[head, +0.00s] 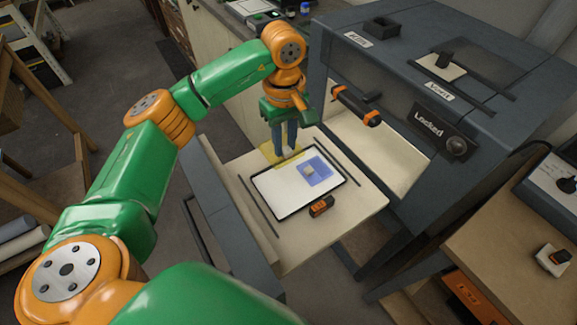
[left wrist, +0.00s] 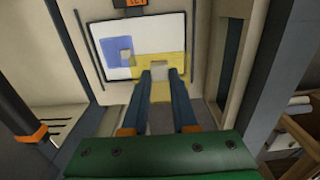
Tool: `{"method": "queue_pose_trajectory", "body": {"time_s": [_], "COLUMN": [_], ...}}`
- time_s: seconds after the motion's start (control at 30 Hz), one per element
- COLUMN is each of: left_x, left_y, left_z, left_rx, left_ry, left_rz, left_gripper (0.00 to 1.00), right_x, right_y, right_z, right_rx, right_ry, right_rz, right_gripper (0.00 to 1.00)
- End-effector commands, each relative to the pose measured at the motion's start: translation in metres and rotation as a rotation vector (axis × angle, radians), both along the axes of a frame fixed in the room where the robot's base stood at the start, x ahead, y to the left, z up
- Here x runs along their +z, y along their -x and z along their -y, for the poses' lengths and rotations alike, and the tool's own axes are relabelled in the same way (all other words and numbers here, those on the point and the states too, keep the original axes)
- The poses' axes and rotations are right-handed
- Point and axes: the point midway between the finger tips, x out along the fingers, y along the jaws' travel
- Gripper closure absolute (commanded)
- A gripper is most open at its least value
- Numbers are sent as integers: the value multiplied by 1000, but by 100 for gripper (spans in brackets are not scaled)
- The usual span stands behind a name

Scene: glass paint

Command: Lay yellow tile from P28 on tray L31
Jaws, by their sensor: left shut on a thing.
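My left gripper (head: 284,152) is shut on the small pale knob of a translucent yellow tile (head: 268,151). In the left wrist view the knob sits between the fingertips (left wrist: 159,75), and the yellow tile (left wrist: 148,66) spreads around them. The tile overlaps one corner of the white, dark-framed tray (head: 278,192) and reaches past its far edge. I cannot tell whether it touches the tray. A translucent blue tile (head: 321,179) with a pale knob lies on the tray, also seen in the left wrist view (left wrist: 113,51). My right gripper is out of view.
The tray rests on a pale shelf (head: 345,222) in front of a dark cabinet (head: 395,75) marked "Locked". A small black and orange display (head: 321,206) is at the tray's near edge. Thin dark rails flank the tray. A wooden bench (head: 500,225) stands at right.

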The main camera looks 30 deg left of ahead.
Motion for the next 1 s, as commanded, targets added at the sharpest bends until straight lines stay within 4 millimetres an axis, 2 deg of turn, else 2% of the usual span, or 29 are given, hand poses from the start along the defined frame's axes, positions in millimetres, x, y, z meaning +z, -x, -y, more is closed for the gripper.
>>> {"method": "queue_pose_trajectory", "body": {"time_s": [0.03,0.1,0.3,0.57,0.83,0.9,1.0], "left_x": [-18,-37,-84,-102,-140,-152,-160], "left_y": [1,1,1,1,1,1,1], "left_z": [0,0,0,0,0,0,0], "left_rx": [0,0,0,0,0,0,0], "left_ry": [0,0,0,1,1,1,0], "left_rz": [-1,-2,-1,1,-1,1,1], "left_gripper": [100,100,100,100,100,100,100], "right_x": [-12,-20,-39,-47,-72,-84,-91], "right_y": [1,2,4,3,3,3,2], "right_z": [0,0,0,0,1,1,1], "right_rx": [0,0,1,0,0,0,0], "right_ry": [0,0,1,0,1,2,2], "right_rz": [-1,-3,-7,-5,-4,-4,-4], "right_gripper": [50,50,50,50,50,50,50]}}
